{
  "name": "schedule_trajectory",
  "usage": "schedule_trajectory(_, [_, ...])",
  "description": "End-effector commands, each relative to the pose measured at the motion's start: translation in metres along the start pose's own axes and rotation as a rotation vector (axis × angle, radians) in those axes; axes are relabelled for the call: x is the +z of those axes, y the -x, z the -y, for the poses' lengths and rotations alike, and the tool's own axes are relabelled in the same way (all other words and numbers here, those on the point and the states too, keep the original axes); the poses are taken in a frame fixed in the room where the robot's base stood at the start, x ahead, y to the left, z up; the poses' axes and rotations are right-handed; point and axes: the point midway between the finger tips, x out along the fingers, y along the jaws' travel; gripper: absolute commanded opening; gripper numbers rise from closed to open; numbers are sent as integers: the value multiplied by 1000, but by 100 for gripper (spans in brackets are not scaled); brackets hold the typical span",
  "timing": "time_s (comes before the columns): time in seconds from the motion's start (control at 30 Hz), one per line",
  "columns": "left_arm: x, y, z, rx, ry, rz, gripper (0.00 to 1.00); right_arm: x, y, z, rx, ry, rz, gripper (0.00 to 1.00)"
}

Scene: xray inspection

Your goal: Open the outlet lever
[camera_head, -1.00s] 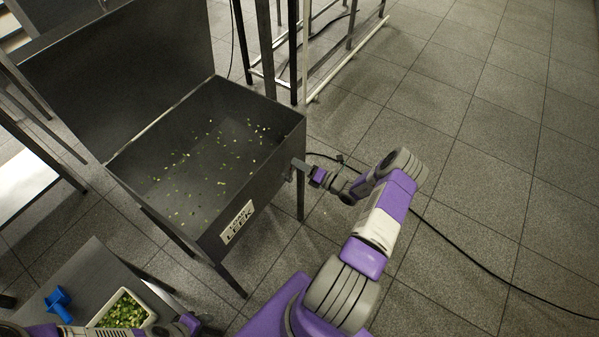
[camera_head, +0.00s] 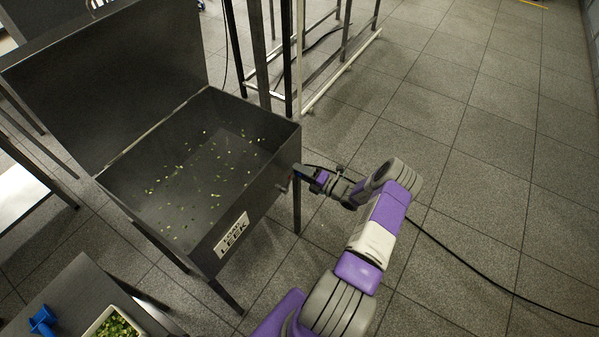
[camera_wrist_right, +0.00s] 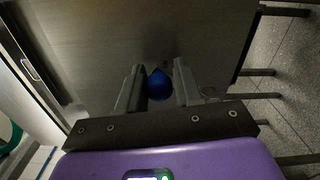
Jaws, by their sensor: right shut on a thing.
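The outlet lever shows as a round blue knob (camera_wrist_right: 159,85) in the right wrist view, in front of the grey metal side of the hopper (camera_head: 262,190). My right gripper (camera_wrist_right: 160,80) has its two fingers on either side of the knob and is shut on it. In the head view my right gripper (camera_head: 302,173) is at the hopper's right side, and the lever is mostly hidden by the fingers. The hopper's lid is raised, and green bits lie scattered on its floor. A label reading LEEK is on its front. My left gripper is not in view.
A side table (camera_head: 72,290) at the lower left holds a blue scoop (camera_head: 43,320) and a white tray (camera_head: 92,329) of chopped green pieces. A black cable (camera_head: 455,257) runs over the tiled floor at right. Metal frames stand behind the hopper.

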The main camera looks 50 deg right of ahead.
Motion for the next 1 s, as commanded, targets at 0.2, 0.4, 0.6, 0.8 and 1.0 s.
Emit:
schedule_trajectory(0.2, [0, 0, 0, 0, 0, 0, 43, -6, -2, -2, 10, -14, -13, 39])
schedule_trajectory(0.4, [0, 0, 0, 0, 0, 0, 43, -3, -2, -1, 7, -8, -8, 54])
schedule_trajectory(0.6, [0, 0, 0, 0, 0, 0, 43, -2, 0, -1, 4, -5, -4, 54])
schedule_trajectory(0.8, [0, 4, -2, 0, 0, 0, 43, -1, 25, -1, 2, -5, -2, 54])
schedule_trajectory(1.0, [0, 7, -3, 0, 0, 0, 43, -2, 58, -1, 4, -6, -5, 54])
